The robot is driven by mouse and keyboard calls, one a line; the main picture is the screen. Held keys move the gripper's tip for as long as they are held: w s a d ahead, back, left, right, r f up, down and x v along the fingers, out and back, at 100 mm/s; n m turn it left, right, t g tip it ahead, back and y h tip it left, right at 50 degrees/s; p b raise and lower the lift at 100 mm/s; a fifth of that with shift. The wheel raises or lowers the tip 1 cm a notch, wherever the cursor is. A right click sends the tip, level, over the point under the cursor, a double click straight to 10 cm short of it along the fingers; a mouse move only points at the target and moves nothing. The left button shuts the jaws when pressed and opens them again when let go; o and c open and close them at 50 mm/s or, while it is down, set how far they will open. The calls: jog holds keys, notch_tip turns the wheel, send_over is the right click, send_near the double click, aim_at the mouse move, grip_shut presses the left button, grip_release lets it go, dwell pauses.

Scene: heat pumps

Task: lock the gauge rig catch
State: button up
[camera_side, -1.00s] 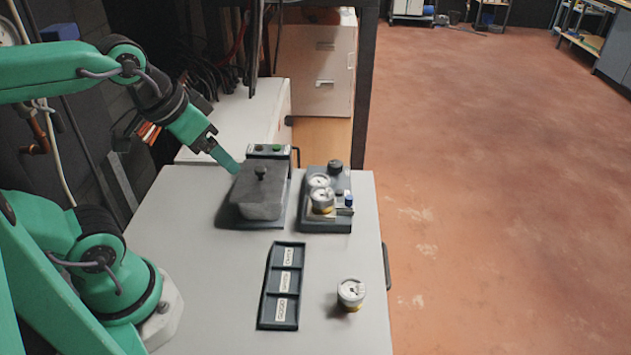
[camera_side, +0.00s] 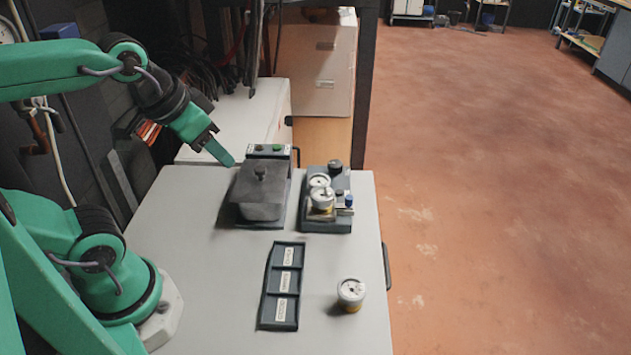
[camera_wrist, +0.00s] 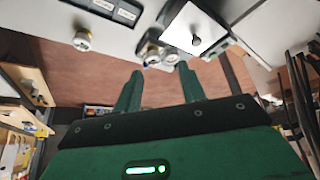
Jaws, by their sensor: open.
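The gauge rig (camera_side: 327,226) is a dark base at the back right of the table. It carries round white-faced gauges (camera_side: 321,199), a black knob (camera_side: 335,167) and a small blue-tipped part (camera_side: 349,201) at its right; whether this is the catch, or how it is set, I cannot tell. My gripper (camera_side: 230,163) is in the air left of the rig, near the upper left of a dark lidded box (camera_side: 262,190). In the wrist view my gripper (camera_wrist: 159,72) is open with nothing between its fingers; the rig's gauges (camera_wrist: 155,55) show beyond the fingertips.
The lidded box has a knob on top and a button panel (camera_side: 268,150) behind it. A labelled three-compartment tray (camera_side: 265,310) and a loose gauge (camera_side: 351,293) are at the front. The table (camera_side: 200,250) is clear left of the tray.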

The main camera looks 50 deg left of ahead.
jog(key=shift+w+d+r, duration=0.1)
jog(key=shift+w+r, duration=0.3)
jog(key=shift+w, duration=0.1)
jog(key=c, duration=0.7)
jog(key=w+r, duration=0.1)
jog(key=w, duration=0.2)
jog(key=w+d+r+g, duration=0.1)
jog(key=w, duration=0.2)
jog(key=w+r+g, duration=0.1)
jog(key=w+r, duration=0.1)
jog(key=w, duration=0.1)
jog(key=shift+w+d+r+m, duration=0.1)
jog(key=shift+w+d+m, duration=0.15)
jog(key=shift+w+m, duration=0.05)
grip_shut()
jog(key=w+d+f+g, duration=0.2)
jog(key=w+d+f, duration=0.1)
jog(key=w, duration=0.6)
jog(key=w+d+f+g, duration=0.2)
jog(key=w, duration=0.7)
jog(key=w+d+f+m+g, duration=0.1)
jog(key=w+d+f+g, duration=0.1)
jog(key=w+f, duration=0.3)
notch_tip(320, 180, down, 4)
jog(key=shift+w+d+f, duration=0.1)
jog(key=shift+w+d, duration=0.2)
jog(key=shift+d, duration=0.3)
